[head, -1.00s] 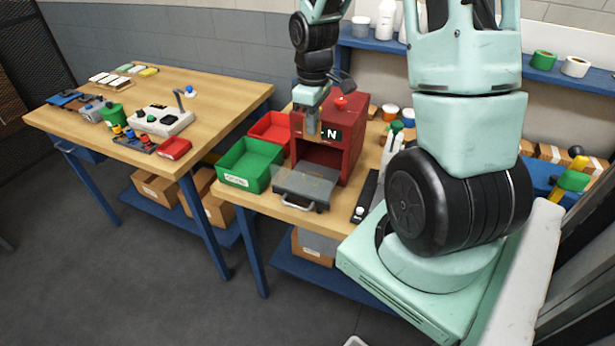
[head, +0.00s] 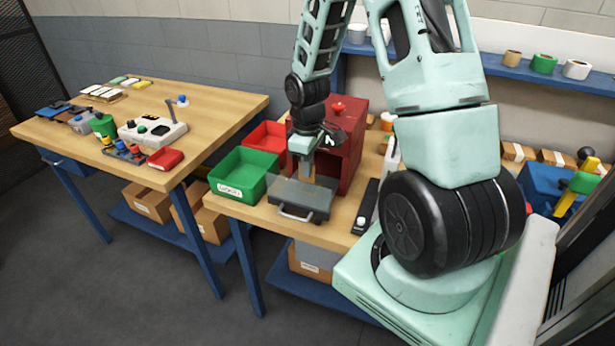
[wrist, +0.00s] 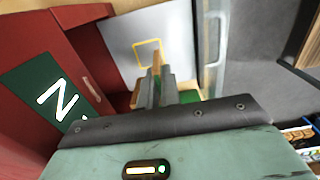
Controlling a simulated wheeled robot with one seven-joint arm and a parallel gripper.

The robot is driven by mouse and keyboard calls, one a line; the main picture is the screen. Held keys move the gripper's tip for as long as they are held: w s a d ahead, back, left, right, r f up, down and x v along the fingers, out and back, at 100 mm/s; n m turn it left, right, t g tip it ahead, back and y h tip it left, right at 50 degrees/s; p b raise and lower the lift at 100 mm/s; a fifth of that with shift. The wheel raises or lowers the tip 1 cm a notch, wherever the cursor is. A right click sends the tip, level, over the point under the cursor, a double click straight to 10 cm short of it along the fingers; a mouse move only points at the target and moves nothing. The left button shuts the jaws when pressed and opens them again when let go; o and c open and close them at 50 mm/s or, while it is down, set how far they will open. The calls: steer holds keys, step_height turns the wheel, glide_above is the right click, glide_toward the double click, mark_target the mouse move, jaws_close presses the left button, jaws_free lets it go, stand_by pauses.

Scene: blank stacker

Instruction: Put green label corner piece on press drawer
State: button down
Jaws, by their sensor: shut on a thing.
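My gripper (head: 307,164) is shut on the green label corner piece, low over the press drawer. In the wrist view the fingers (wrist: 166,88) hide much of the piece; a tan part and a green patch (wrist: 190,97) show beside them. The press drawer (head: 316,203) is a grey tray with a front handle, pulled out of the red press (head: 346,160). In the wrist view the drawer (wrist: 120,35) shows a yellow square outline near the fingertips. I cannot tell whether the piece touches the drawer.
A green bin (head: 243,176) and a red bin (head: 266,136) stand left of the drawer. A black device with a white button (head: 364,208) lies to its right. The press body stands close behind my gripper. Another table (head: 215,100) stands at the left.

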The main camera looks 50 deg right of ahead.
mark_target(307, 181)
steer(key=shift+f, duration=1.85)
steer(key=shift+f, duration=0.2)
steer(key=c, duration=1.6)
jaws_free()
